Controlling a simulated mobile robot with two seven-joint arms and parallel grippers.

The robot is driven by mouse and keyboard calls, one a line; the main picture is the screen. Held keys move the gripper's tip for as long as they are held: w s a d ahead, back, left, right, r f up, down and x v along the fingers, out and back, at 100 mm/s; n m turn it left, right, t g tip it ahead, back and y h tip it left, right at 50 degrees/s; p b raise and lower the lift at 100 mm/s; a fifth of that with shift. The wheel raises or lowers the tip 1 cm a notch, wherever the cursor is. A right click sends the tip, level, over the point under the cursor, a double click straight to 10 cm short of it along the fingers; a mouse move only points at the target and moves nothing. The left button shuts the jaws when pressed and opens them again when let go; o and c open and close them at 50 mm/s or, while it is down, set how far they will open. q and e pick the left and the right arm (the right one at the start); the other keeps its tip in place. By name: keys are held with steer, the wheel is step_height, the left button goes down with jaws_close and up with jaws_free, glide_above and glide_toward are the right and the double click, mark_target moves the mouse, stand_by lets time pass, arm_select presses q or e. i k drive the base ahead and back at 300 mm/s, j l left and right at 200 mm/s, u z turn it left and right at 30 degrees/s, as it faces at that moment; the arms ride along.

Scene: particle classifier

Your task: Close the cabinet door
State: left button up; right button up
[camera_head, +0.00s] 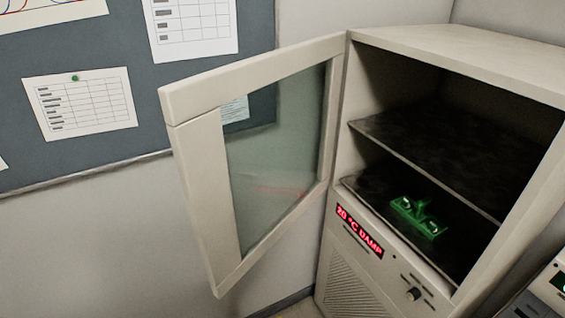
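The cabinet (343,260) is a cream-coloured unit on the right of the head view, with its dark inside open to view. Its door (198,190) has a cream frame and a glass pane (275,150). The door is hinged on the cabinet's left side and stands wide open, swung out to the left. Neither of my grippers shows in the view.
A green object (418,216) sits on the cabinet's lower level, below a dark shelf (430,140). A red display (359,231) and a knob (413,294) are on the front panel. A grey pinboard (180,90) hangs behind the door. Another device (545,295) stands at lower right.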

mark_target(192, 111)
steer(key=k+z, duration=0.3)
steer(key=k+l+z, duration=0.1)
steer(key=z, duration=0.2)
steer(key=j+z, duration=0.15)
steer(key=z, duration=0.25)
steer(key=j+z, duration=0.15)
steer(key=z, duration=0.2)
steer(key=j+z, duration=0.1)
steer(key=z, duration=0.3)
steer(key=k+j, duration=0.1)
steer(key=j, duration=0.4)
steer(key=k+j, duration=0.1)
steer(key=j, duration=0.45)
steer(key=k+j, duration=0.1)
steer(key=j, duration=0.4)
steer(key=k+j, duration=0.1)
steer(key=j, duration=0.4)
steer(key=k+j, duration=0.1)
steer(key=j, duration=0.4)
steer(key=k+j, duration=0.1)
steer(key=j, duration=0.45)
steer(key=k+l, duration=0.1)
steer(key=l, duration=0.3)
steer(key=k+l+u, duration=0.1)
steer(key=l, duration=0.35)
steer(key=k+l, duration=0.2)
steer(key=l, duration=0.2)
steer(key=u, duration=0.05)
